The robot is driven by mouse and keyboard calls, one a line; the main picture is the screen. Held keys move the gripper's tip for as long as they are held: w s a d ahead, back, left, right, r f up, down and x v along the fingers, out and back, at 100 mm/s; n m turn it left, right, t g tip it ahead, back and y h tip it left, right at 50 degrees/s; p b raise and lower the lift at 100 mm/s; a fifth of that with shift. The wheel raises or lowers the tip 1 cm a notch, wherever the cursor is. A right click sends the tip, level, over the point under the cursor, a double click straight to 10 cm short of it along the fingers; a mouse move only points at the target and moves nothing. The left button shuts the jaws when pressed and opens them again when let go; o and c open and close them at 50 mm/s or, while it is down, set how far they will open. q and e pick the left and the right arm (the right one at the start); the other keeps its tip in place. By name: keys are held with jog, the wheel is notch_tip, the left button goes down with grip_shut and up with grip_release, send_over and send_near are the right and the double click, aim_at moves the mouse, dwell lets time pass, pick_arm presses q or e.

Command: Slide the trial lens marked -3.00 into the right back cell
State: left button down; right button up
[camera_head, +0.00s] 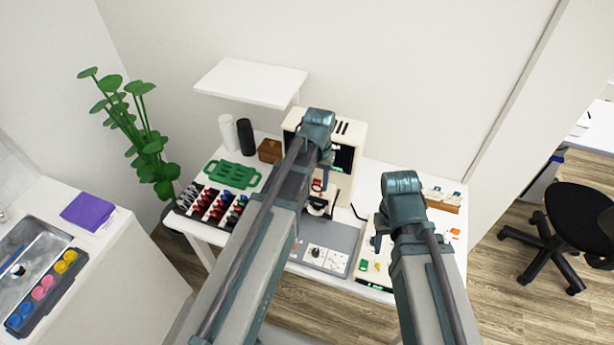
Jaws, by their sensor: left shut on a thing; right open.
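My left gripper (319,204) is over the middle of the table, in front of the cream instrument, and is shut on a small red-tabbed lens (317,185). Its marking is too small to read. My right gripper (376,240) is open near the right part of the table, mostly hidden by its own arm. I cannot make out a trial frame or its back cells.
A green rack (232,174), a brown box (270,150) and white and black cylinders (228,132) stand at the left.

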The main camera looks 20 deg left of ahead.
pick_arm(q)
jog(key=shift+d, duration=0.35)
pick_arm(e)
jog(key=shift+d, duration=0.1)
pick_arm(q)
jog(key=shift+f, duration=0.1)
pick_arm(e)
jog(key=shift+f, duration=0.1)
pick_arm(q)
jog(key=b, duration=0.5)
send_over(318, 198)
jog(key=s, duration=0.2)
jog(key=shift+w+d+f, duration=0.1)
jog(key=shift+f, duration=1.1)
jog(key=shift+d+f, duration=0.1)
jog(key=shift+f, duration=1.05)
pick_arm(e)
jog(key=shift+f, duration=2.4)
pick_arm(q)
jog(key=shift+f, duration=0.25)
pick_arm(e)
jog(key=shift+f, duration=0.25)
